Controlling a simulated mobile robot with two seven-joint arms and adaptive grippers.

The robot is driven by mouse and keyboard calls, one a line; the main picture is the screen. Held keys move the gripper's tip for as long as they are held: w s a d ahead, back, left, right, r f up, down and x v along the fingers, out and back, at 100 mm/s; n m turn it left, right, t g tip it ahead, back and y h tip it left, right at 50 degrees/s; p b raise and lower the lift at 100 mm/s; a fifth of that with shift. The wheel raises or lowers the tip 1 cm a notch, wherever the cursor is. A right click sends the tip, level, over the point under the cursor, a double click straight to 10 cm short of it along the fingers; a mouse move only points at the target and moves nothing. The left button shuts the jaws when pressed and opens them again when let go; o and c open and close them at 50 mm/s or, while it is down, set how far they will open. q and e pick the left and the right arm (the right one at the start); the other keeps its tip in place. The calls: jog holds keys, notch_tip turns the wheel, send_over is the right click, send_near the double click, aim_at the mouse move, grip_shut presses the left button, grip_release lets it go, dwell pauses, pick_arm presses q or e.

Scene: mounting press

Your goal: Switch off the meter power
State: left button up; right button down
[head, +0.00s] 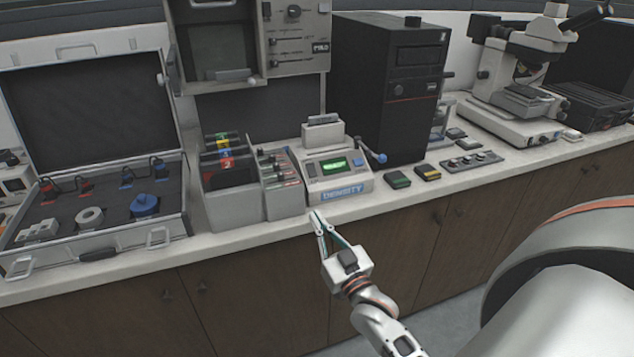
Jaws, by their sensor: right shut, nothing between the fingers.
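The meter (352,186) is a small pale box labelled DENSITY on the bench, with a lit green display (334,165). A small dark part sits left of the display and small blue buttons sit to its right; I cannot tell which one is the power switch. A lever with a blue knob (381,158) sticks out at the meter's upper right. My right gripper (318,213) is shut and empty, in front of the bench edge just below the meter's front left, seemingly apart from it. My left gripper is not in view.
Left of the meter stand a grey holder (284,203) and a rack with coloured tabs (228,204). An open case (160,224) lies further left. A black computer tower (388,80) stands behind right; small dark boxes (397,180) lie right of the meter.

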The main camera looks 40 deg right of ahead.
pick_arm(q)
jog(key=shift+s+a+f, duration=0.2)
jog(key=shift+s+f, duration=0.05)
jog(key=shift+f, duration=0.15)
pick_arm(e)
jog(key=d+r+m+t+h, duration=0.1)
jog(key=d+r+m+h, duration=0.1)
jog(key=r, duration=0.3)
jog(key=shift+d+r+t+h, duration=0.15)
jog(key=shift+d+t+h, duration=0.2)
jog(key=shift+d, duration=0.55)
notch_tip(320, 180, up, 4)
send_over(315, 181)
jog(key=s, duration=0.2)
jog(key=shift+a, duration=0.3)
jog(key=shift+w+d+f, duration=0.1)
jog(key=shift+w+f, duration=0.25)
jog(key=shift+f, duration=0.25)
jog(key=shift+w+d+f, duration=0.1)
jog(key=shift+w+f, duration=0.2)
jog(key=shift+f, duration=0.3)
jog(key=shift+w+f+b, duration=0.3)
jog(key=shift+w+f, duration=0.1)
jog(key=shift+f, duration=0.1)
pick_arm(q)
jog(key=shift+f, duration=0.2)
